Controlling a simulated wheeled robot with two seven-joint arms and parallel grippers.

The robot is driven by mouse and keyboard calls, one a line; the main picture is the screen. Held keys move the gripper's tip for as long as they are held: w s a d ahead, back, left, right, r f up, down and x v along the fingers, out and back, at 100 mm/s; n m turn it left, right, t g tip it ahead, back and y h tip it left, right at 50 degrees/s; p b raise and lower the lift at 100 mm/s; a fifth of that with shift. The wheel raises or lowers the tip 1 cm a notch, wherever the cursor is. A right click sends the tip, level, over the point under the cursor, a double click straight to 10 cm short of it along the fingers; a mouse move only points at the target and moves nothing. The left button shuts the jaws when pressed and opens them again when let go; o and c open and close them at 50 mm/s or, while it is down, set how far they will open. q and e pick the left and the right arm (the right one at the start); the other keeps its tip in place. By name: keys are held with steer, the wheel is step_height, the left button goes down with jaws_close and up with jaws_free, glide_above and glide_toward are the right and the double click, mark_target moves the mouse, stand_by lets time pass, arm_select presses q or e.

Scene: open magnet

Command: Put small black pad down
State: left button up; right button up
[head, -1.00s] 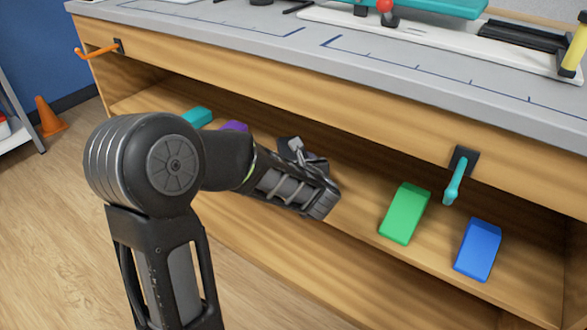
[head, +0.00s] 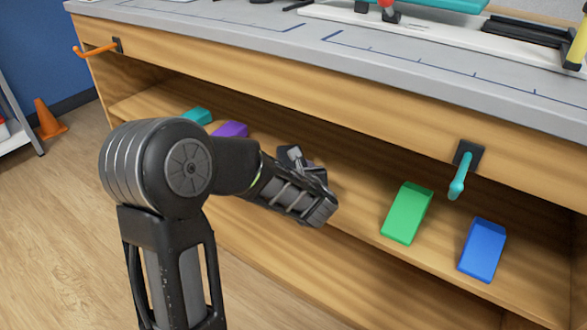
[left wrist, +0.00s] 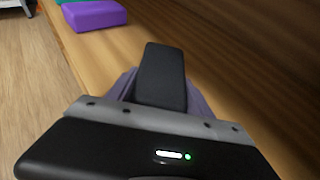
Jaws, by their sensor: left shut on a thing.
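The small black pad (left wrist: 162,75) shows in the left wrist view between the fingers of my left gripper (left wrist: 160,95). The gripper is shut on it. The pad points away from the gripper, over the wooden shelf (left wrist: 240,60); I cannot tell whether it touches the shelf. In the head view my left gripper (head: 305,172) is at the shelf opening under the workbench, between the purple and green blocks. The pad is mostly hidden or hard to tell from the gripper there. My right gripper is not in view.
On the shelf, a teal block (head: 196,117) and a purple block (head: 231,130) lie left of the gripper. A green block (head: 407,212) and a blue block (head: 482,249) lie right. A teal hook (head: 459,180) sticks out above them. Bare shelf separates purple and green.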

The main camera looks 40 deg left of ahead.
arm_select(q)
steer(key=o, duration=1.5)
steer(key=shift+f, duration=0.1)
steer(key=shift+d+r+p, duration=0.1)
steer(key=shift+r+p, duration=0.2)
steer(key=shift+p, duration=0.1)
steer(key=p+v, duration=0.3)
steer(key=v, duration=0.7)
steer(key=shift+s+d+r, duration=0.15)
steer(key=shift+s+d, duration=0.05)
steer(key=shift+s, duration=0.05)
steer(key=shift+s+d+r, duration=0.1)
steer(key=shift+s+d, duration=0.25)
steer(key=shift+s, duration=0.05)
